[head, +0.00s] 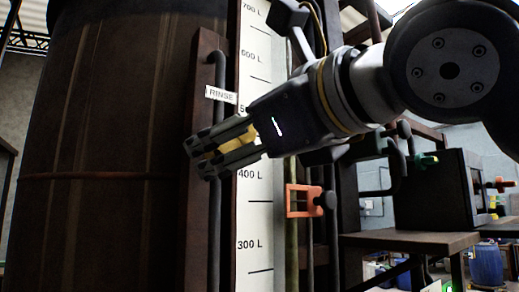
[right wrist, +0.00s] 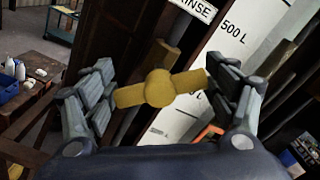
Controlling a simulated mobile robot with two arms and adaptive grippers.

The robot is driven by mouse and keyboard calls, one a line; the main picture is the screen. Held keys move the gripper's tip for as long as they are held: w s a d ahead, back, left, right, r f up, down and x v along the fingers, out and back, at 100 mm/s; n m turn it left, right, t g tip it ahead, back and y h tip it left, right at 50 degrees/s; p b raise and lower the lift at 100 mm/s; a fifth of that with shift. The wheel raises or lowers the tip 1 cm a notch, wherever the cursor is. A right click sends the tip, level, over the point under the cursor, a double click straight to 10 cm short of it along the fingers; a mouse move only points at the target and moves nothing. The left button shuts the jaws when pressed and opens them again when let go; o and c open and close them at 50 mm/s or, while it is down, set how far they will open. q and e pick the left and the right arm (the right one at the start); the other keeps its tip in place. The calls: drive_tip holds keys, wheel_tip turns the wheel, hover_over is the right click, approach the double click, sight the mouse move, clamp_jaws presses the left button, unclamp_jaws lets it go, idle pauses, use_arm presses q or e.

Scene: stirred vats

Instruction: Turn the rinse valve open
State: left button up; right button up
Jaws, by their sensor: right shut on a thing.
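The rinse valve's yellow handle (right wrist: 160,88) shows in the right wrist view as a bar with a round hub in its middle. It spans the gap between the fingers of my right gripper (right wrist: 161,90), which is shut on it. In the head view my right gripper (head: 208,156) comes in from the right and largely hides the yellow handle (head: 217,154). A white RINSE label (head: 221,96) is just above the fingers, beside a dark vertical pipe (head: 215,230). The label also shows at the top of the right wrist view (right wrist: 196,9). My left gripper is not in view.
A large dark brown vat (head: 110,130) fills the left. A white level scale (head: 257,215) stands behind my gripper, with an orange frame (head: 303,201) to its right. A black box (head: 440,195) stands on a bench (head: 410,240) at right; a blue barrel (head: 486,264) is beyond.

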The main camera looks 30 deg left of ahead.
drive_tip(key=n, duration=0.5)
drive_tip(key=shift+f+n, duration=0.15)
drive_tip(key=shift+n, duration=0.15)
drive_tip(key=shift+a+f+n, duration=0.1)
drive_tip(key=shift+f+n, duration=0.05)
drive_tip(key=shift+n, duration=1.65)
drive_tip(key=shift+f, duration=0.1)
drive_tip(key=o, duration=0.9)
drive_tip(key=shift+a, duration=0.15)
drive_tip(key=shift+s+d+r, duration=0.2)
drive_tip(key=shift+d+r, duration=0.1)
drive_tip(key=shift+d, duration=0.3)
drive_tip(key=v, duration=1.1)
drive_tip(key=shift+d+f, duration=0.1)
drive_tip(key=shift+f, duration=0.05)
